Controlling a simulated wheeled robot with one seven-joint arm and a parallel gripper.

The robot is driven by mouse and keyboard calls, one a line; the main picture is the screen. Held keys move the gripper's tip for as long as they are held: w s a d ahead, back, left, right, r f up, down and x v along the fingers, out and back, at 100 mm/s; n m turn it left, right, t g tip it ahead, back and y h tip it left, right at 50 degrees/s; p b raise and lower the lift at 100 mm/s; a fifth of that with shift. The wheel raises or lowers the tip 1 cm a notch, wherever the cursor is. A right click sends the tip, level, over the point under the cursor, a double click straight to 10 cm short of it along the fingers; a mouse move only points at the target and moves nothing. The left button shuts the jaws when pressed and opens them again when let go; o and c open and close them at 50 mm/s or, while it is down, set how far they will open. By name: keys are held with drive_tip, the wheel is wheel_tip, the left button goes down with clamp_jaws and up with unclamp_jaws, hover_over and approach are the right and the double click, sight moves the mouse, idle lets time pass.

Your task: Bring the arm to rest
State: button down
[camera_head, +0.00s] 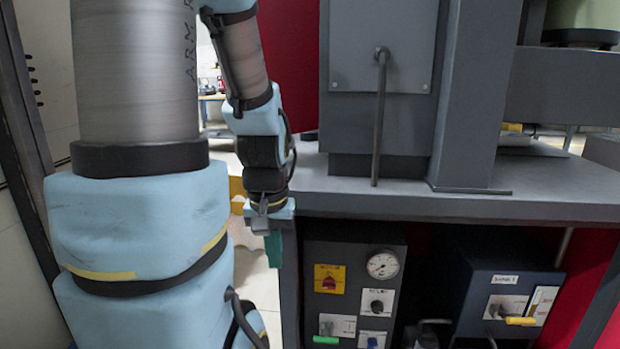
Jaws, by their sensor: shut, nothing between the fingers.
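My arm, in light blue and grey segments, fills the left of the head view. Its thick upper part stands in front and the thinner forearm (247,55) hangs behind it. My gripper (273,258) is at the lower end of the wrist and points down, beside the left front edge of the grey bench. It is shut and empty. The fingers show as a narrow teal shape. A gap to the bench edge is hard to judge.
The grey bench (400,208) carries a tall cabinet with a vertical rod (380,120). Below it are a control panel (352,290) with a gauge and a second box (510,300) with a yellow handle. A dark post (22,130) stands at far left.

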wheel_tip(320, 180, up, 24)
drive_tip(key=p, duration=2.1)
drive_tip(key=shift+f, duration=0.2)
drive_tip(key=c, duration=1.6)
unclamp_jaws()
